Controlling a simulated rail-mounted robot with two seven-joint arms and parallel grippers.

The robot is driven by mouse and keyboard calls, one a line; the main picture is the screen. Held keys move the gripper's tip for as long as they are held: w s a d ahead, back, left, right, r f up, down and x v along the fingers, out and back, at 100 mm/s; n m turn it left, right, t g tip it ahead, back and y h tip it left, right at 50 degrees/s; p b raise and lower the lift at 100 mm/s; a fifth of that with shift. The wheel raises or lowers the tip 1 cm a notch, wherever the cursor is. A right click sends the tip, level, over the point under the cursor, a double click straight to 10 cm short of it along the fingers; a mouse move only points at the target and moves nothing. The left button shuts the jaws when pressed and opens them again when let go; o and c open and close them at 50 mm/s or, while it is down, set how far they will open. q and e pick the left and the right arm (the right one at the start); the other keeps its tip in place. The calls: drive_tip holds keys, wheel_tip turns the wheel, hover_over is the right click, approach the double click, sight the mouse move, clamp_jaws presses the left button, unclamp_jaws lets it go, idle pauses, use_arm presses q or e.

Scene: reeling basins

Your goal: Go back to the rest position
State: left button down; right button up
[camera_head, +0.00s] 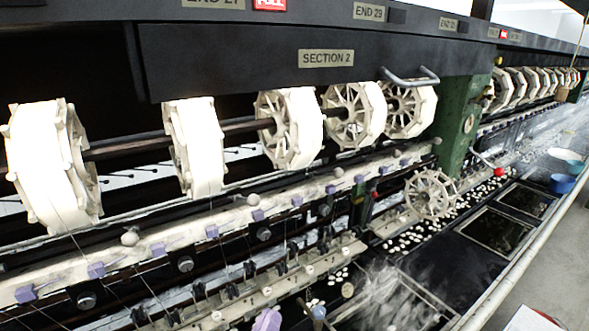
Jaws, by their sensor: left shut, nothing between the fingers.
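I cannot make out either of my grippers or arms in the head view. The task names no object to handle. In front of me is the reeling machine, with a dark beam (230,62) labelled SECTION 2. Several white reels (195,147) hang on a shaft below it. The leftmost reel (50,163) is the nearest. Threads run down from it past a pale rail (165,238) with purple clips.
Dark basins (485,228) run along the right, with white cocoons (408,240) beside them. A smaller spoked reel (431,194) stands near the green post (460,120). A grey handle (410,77) sticks out from the beam. Bare floor (560,250) shows at the lower right.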

use_arm(q)
drive_tip(key=s+a+f+m+g+y+p, duration=0.2)
drive_tip(key=s+a+f+g+y, duration=0.4)
drive_tip(key=s+a+f+g, duration=0.4)
drive_tip(key=s+a+f+g+p, duration=0.2)
drive_tip(key=s+f, duration=0.1)
drive_tip(key=s, duration=0.4)
drive_tip(key=s+a+f+g+y+p, duration=0.1)
drive_tip(key=s+a+f+g+p, duration=0.1)
drive_tip(key=s, duration=0.5)
drive_tip(key=s+a+f+g+y+p, duration=0.1)
drive_tip(key=s+a+f+g+p, duration=0.1)
drive_tip(key=s+f, duration=0.3)
drive_tip(key=shift+s+a+n+p, duration=0.35)
drive_tip(key=shift+s+a, duration=0.2)
drive_tip(key=shift+s, duration=0.5)
